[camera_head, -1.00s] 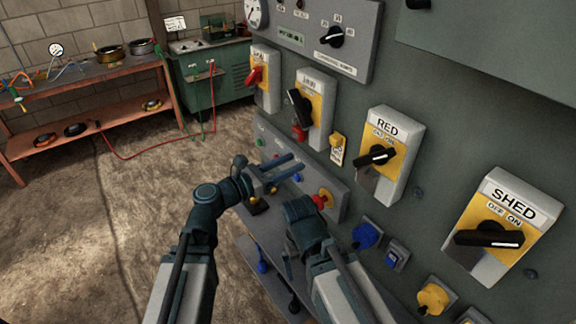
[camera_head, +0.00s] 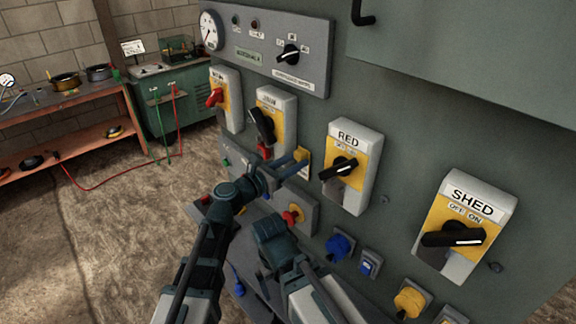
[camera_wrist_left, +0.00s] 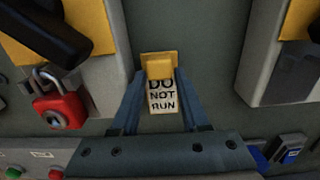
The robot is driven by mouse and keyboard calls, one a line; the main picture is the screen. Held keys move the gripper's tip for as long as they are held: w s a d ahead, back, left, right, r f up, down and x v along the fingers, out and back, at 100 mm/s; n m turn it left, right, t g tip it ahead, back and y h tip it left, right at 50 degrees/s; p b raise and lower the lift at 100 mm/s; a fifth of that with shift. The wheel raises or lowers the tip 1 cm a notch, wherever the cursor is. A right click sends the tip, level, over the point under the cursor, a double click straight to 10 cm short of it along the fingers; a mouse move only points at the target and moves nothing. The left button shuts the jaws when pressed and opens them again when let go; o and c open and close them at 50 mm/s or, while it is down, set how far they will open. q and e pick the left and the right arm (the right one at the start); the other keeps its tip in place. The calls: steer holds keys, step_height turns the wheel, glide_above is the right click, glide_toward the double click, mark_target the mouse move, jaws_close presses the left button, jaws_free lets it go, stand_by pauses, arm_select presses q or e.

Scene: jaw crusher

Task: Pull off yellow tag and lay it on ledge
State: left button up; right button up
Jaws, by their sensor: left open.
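The yellow tag (camera_head: 304,157) hangs on the green-grey panel between two switch boxes. In the left wrist view it has a yellow top (camera_wrist_left: 159,66) and a pale label reading DO NOT RUN (camera_wrist_left: 163,98). My left gripper (camera_wrist_left: 163,78) is open, with one finger on each side of the tag; contact is not clear. In the head view its fingers partly cover the tag's surroundings. A grey ledge (camera_head: 250,241) runs low along the panel, partly hidden by my arms. My right arm's end (camera_head: 274,243) is above the ledge; its fingers cannot be made out.
The RED switch box (camera_head: 345,200) is right of the tag; another yellow-faced box (camera_head: 287,108) is left. A red padlock (camera_wrist_left: 59,104) hangs at that left box. A red knob (camera_head: 291,216) and blue knob (camera_head: 340,246) stick out below. The floor at left is open.

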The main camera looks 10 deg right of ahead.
arm_select(q)
jaws_close()
steer(key=shift+s+a, duration=0.1)
stand_by(0.6)
steer(key=shift+v, duration=2.4)
